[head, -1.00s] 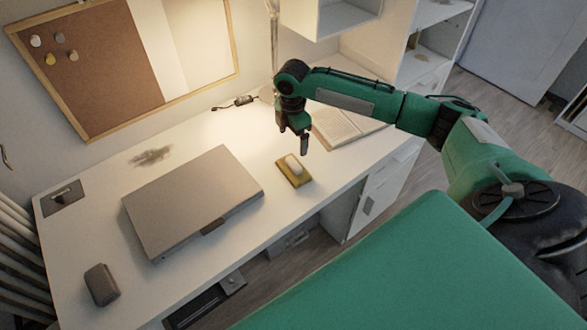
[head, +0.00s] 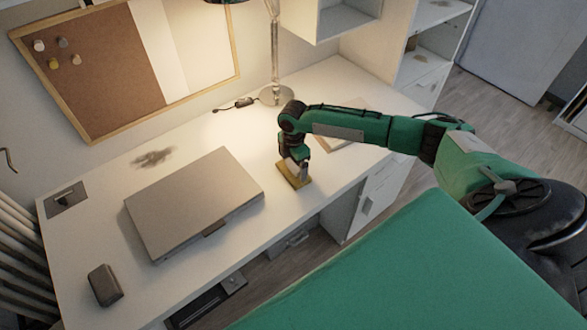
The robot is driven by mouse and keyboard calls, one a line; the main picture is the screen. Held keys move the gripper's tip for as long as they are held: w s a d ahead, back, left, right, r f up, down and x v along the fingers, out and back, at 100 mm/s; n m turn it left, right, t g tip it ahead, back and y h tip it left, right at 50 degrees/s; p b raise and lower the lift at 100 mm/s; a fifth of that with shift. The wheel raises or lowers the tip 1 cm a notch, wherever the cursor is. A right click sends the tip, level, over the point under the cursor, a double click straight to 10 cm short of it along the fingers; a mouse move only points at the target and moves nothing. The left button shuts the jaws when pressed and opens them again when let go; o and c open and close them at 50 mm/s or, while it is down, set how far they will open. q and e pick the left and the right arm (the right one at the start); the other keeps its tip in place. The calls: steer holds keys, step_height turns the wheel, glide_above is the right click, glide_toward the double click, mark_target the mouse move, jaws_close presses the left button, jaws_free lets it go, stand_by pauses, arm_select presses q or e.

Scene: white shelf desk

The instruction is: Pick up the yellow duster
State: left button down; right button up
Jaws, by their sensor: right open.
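The yellow duster (head: 287,176) lies flat on the white desk, right of the laptop-like grey case. Its pale handle is mostly hidden behind my gripper. My right gripper (head: 299,172) points down directly over the duster, its fingers at or just above the handle. It is open, and I cannot tell whether the fingers touch the duster. My left gripper is not in view.
The closed grey case (head: 190,200) lies left of the duster. A dark grey object (head: 105,285) sits at the desk's front left. A lamp base (head: 276,95) stands behind my arm. An open book (head: 345,138) lies partly under my forearm.

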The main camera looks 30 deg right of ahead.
steer(key=c, duration=1.1)
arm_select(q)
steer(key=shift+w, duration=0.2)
arm_select(e)
step_height(320, 180, up, 11)
steer(key=b, duration=0.1)
step_height(320, 180, up, 9)
glide_above(293, 164)
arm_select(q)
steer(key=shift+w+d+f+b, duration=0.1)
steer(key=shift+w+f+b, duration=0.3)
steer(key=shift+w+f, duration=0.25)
arm_select(e)
steer(key=shift+s, duration=0.15)
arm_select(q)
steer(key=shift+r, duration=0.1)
arm_select(e)
steer(key=shift+o, duration=0.9)
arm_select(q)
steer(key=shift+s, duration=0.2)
arm_select(e)
steer(key=shift+c, duration=0.2)
